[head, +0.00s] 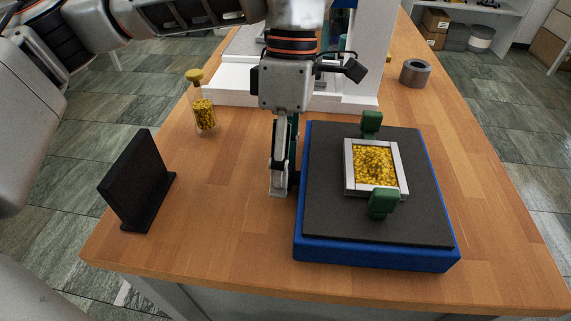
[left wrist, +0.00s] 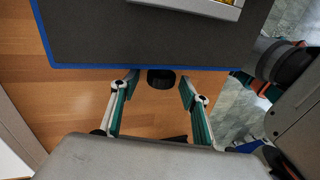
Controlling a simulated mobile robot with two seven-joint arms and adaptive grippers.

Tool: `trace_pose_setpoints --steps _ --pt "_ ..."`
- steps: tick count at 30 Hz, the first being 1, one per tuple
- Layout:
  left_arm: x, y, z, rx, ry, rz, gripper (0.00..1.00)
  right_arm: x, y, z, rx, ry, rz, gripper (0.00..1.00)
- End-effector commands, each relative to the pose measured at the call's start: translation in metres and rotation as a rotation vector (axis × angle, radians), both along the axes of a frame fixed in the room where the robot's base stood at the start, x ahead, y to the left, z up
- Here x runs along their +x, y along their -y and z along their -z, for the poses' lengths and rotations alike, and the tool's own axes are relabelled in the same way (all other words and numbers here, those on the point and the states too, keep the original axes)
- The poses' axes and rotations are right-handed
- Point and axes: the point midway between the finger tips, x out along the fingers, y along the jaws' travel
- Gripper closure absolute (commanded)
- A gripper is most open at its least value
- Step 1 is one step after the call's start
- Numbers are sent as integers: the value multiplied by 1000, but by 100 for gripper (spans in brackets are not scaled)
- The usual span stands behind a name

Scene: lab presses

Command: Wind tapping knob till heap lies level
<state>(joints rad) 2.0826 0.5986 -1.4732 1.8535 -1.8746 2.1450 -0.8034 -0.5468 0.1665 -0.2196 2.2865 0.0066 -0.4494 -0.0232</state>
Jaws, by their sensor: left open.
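The tapping unit (head: 430,222) has a dark grey top and a blue base. On it sits a pale square frame (head: 402,178) filled with a yellow granular heap (head: 376,164), its surface bumpy; whether it is level I cannot tell. Green blocks stand at the frame's far (head: 371,122) and near (head: 382,204) sides. The black tapping knob (left wrist: 161,79) sticks out of the unit's side in the left wrist view. My left gripper (head: 282,192) points down beside the unit's left side. Its open fingers (left wrist: 159,88) lie either side of the knob, with gaps. My right gripper is not in view.
A yellow-capped bottle of yellow granules (head: 204,113) and a black upright plate (head: 138,182) stand to the left. A white machine base (head: 228,84) stands behind, and a grey metal ring (head: 415,73) at back right. The wooden tabletop (head: 225,225) is clear left of the unit.

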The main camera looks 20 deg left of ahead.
Motion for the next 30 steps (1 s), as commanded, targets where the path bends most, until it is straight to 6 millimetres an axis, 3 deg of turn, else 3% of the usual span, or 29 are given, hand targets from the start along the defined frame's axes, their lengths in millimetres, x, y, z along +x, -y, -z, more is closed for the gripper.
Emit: trace_pose_setpoints --steps 6,11,20,28,30 --pt "0 0 -1 0 1 0 55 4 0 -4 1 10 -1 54" --pt "0 0 0 0 1 0 93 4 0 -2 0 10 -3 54" --pt "-1 0 -3 7 27 2 93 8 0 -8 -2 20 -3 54" --pt "-5 1 -10 46 166 6 93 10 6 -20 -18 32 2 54" --pt "-5 1 -10 59 213 7 93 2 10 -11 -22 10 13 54"
